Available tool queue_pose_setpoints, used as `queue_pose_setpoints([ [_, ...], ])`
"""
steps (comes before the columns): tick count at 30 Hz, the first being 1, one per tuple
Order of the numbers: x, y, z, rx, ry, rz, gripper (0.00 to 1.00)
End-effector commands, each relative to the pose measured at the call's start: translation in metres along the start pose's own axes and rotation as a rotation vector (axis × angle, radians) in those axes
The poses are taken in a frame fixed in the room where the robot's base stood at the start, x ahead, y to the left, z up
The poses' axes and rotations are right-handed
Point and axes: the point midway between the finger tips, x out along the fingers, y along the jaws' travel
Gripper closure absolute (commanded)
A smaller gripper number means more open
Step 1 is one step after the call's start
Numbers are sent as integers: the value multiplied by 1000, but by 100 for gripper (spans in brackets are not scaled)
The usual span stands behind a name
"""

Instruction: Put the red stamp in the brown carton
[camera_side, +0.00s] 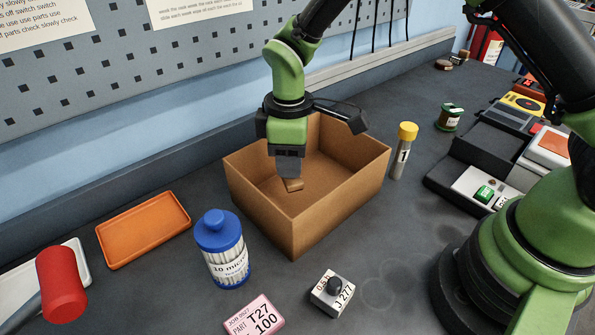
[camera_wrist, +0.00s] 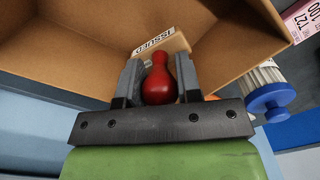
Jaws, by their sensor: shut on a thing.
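The brown carton (camera_side: 345,185) stands open in the middle of the bench. My gripper (camera_side: 290,172) reaches down inside its walls, towards the back left part. In the wrist view my gripper (camera_wrist: 158,75) is shut on the red stamp (camera_wrist: 159,84), with one jaw on each side of its rounded handle. The stamp's pale block reads "ISSUED" beyond the fingertips. In the side view only the stamp's light brown block (camera_side: 292,185) shows below the jaws; the red handle is hidden. I cannot tell whether the block touches the carton floor.
A blue-lidded jar (camera_side: 222,250), a pink label block (camera_side: 256,318) and a white stamp-like block (camera_side: 332,293) stand in front of the carton. A yellow-capped tube (camera_side: 403,150) is at its right. An orange tray (camera_side: 144,230) and a red-headed tool (camera_side: 62,285) lie left.

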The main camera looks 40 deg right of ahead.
Motion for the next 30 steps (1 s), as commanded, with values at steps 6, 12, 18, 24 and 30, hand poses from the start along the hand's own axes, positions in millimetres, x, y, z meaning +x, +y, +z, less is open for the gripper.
queue_pose_setpoints([
  [6,28,0,0,1,-2,-1,91],
  [12,58,0,0,0,-3,-1,91],
  [18,66,0,0,1,2,1,91],
  [24,66,0,0,1,1,1,91],
  [30,68,0,0,1,1,0,43],
])
